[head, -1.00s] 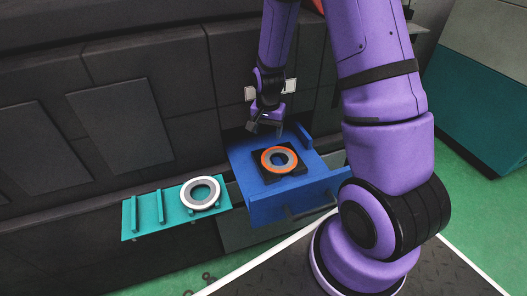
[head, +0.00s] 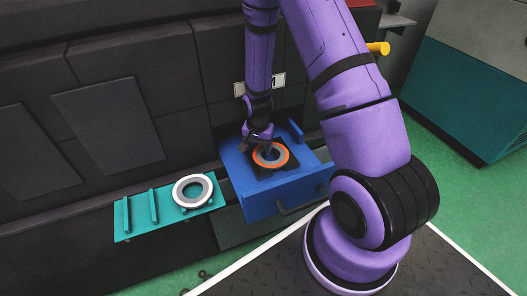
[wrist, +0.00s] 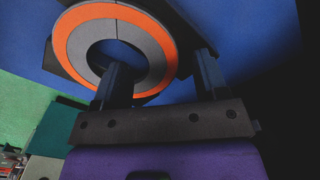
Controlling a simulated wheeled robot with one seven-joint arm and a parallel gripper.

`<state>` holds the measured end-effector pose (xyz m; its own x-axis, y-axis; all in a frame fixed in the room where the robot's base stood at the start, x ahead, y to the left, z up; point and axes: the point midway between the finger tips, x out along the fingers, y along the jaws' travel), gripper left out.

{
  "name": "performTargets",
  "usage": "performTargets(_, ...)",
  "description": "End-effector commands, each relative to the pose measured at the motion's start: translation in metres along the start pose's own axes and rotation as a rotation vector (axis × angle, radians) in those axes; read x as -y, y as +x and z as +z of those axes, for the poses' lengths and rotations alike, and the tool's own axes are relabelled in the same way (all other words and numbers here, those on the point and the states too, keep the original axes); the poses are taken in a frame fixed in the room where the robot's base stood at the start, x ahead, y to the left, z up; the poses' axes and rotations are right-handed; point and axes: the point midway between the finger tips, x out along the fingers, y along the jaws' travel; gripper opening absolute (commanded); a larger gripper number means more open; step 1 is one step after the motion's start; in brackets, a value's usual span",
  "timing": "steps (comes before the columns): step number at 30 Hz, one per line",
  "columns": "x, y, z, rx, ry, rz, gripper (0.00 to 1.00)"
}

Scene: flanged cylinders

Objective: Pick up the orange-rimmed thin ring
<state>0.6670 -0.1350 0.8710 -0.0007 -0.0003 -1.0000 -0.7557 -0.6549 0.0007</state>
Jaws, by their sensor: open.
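The orange-rimmed thin ring (head: 272,165) has a grey inner band and lies flat on a black square holder (head: 262,174) in the open blue drawer (head: 272,203). In the wrist view the ring (wrist: 60,45) fills the upper left, with its round hole visible. My gripper (head: 265,148) is open and sits low over the ring's far side. In the wrist view my gripper (wrist: 163,60) has its left finger over the ring's hole and its right finger beyond the outer rim, so the band lies between them. Whether the fingers touch the ring cannot be told.
A white-rimmed ring (head: 193,204) rests on a teal slatted tray (head: 138,216) left of the drawer. Dark cabinet fronts (head: 110,115) stand behind. The drawer's side walls rise near my gripper. Green floor (head: 462,200) is open at right.

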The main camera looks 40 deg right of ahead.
Motion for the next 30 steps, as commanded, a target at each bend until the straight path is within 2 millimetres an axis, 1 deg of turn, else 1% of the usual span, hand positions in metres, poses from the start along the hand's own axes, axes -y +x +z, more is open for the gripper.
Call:
performTargets(1,-0.0003,0.0051,0.0004,0.001,-0.001,0.001,0.67)
performTargets(5,0.0,0.0103,0.0003,0.0,-0.001,0.0,0.67)
performTargets(22,0.0,0.0127,0.0003,0.0,0.0,0.0,0.67)
performTargets(23,0.0001,0.0124,0.0003,0.0,0.0,0.0,0.6)
performTargets(24,0.0,0.0124,0.0003,0.0,0.0,0.0,0.51)
performTargets(26,0.0,0.0124,0.0003,0.0,0.0,0.0,0.37)
performTargets(27,0.0,0.0124,0.0003,0.0,0.0,0.0,0.28)
performTargets(29,0.0,0.0124,0.0003,0.0,0.0,0.0,0.14)
performTargets(30,0.0,0.0124,0.0004,0.0,0.0,0.0,0.05)
